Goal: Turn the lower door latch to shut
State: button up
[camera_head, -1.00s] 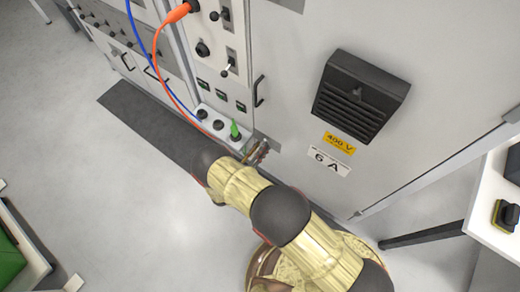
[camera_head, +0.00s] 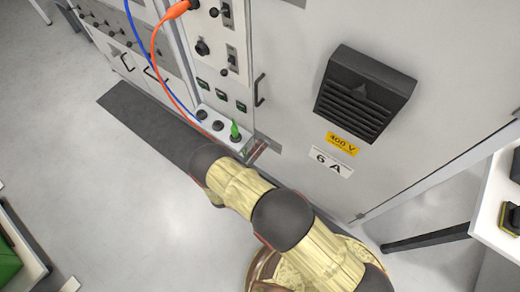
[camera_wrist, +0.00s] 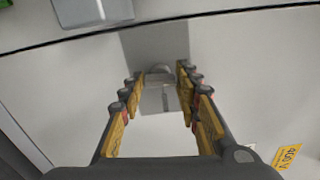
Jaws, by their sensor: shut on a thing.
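The lower door latch (camera_wrist: 158,76) is a small grey piece on a darker grey plate (camera_wrist: 152,45) on the pale cabinet door. In the wrist view it lies between the tips of my gripper (camera_wrist: 160,73), which is shut on it. The fingers have yellow pads and dark joints. In the head view my gripper (camera_head: 256,151) is at the door's lower left corner, beside the grey plate (camera_head: 267,144). My arm and wrist partly cover it there, so the latch's exact angle cannot be told.
The door (camera_head: 290,110) carries a black vent (camera_head: 365,92), a yellow 400 V label (camera_head: 342,143) and a 6 A label (camera_head: 331,162). A white table (camera_head: 498,200) stands at right.

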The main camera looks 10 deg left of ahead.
jog(key=shift+n, duration=0.6)
jog(key=o, duration=1.2)
jog(key=shift+c, duration=0.2)
jog(key=v, duration=1.2)
jog(key=shift+a+f, duration=0.1)
